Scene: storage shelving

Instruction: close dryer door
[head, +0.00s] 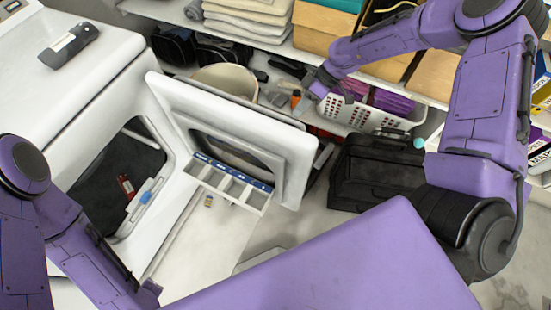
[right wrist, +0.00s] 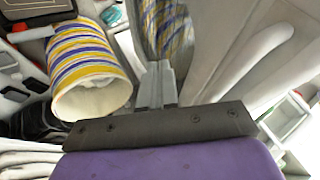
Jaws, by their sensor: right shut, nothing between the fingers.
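A basket (head: 226,78) stands behind the door; its yellow and blue stripes show in the right wrist view (right wrist: 90,62). A white perforated bin (head: 345,112) and a black crate (head: 375,172) are right of the door.

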